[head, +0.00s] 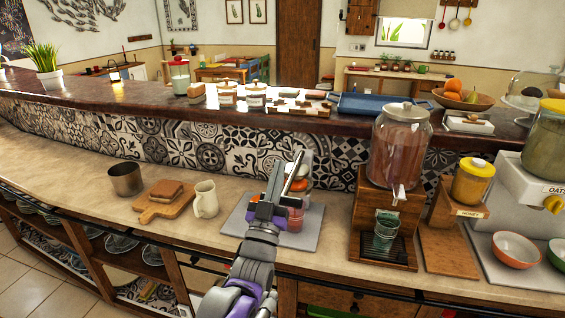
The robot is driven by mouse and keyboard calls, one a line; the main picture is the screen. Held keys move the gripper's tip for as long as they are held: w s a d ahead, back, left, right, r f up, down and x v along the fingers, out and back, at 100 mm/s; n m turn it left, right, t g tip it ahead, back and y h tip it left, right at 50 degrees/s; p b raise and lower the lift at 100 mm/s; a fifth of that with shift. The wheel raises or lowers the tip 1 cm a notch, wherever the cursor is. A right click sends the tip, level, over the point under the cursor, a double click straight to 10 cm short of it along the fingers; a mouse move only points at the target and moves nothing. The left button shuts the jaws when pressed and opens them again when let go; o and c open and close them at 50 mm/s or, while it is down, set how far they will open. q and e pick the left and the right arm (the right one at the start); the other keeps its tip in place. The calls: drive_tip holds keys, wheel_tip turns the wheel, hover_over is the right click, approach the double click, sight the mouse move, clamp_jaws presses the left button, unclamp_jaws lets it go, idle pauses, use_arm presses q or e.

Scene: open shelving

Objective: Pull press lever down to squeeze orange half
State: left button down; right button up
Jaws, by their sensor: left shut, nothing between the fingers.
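The juice press stands on a grey mat (315,229) on the lower counter, mostly hidden behind my left arm. A grey slanted bar (294,172), which looks like its lever, rises above the gripper. A red-orange part (299,185) shows behind the bar; I cannot tell whether it is the orange half. A reddish vessel (295,220) shows low at the press. My left gripper (272,194), purple and grey, is shut and empty in front of the press, overlapping the lever in the picture; contact cannot be told. My right gripper is not in view.
Left of the mat are a cream jug (206,199), a wooden board (164,209) with bread and a metal pot (126,179). Right of it, a large glass dispenser (400,150) stands on a wooden stand. A raised bar ledge (150,106) runs behind.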

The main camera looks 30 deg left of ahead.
use_arm(q)
wheel_tip(320, 180, down, 8)
drive_tip(key=s+t+b, duration=0.1)
drive_tip(key=t+b, duration=0.1)
drive_tip(key=b, duration=0.3)
drive_tip(key=shift+s+d+f, duration=0.15)
drive_tip(key=shift+s+d, duration=0.05)
drive_tip(key=shift+s, duration=0.05)
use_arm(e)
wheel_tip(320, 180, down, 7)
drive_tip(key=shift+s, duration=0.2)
use_arm(q)
wheel_tip(320, 180, up, 4)
drive_tip(key=s+p, duration=0.2)
drive_tip(key=p, duration=0.2)
drive_tip(key=w+f+b+v, duration=0.1)
drive_tip(key=b+v, duration=0.1)
drive_tip(key=v, duration=0.7)
drive_tip(key=shift+f+y, duration=0.25)
drive_tip(key=shift+y, duration=0.05)
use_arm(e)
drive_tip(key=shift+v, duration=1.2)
use_arm(q)
drive_tip(key=shift+w+d, duration=0.15)
drive_tip(key=shift+w, duration=0.05)
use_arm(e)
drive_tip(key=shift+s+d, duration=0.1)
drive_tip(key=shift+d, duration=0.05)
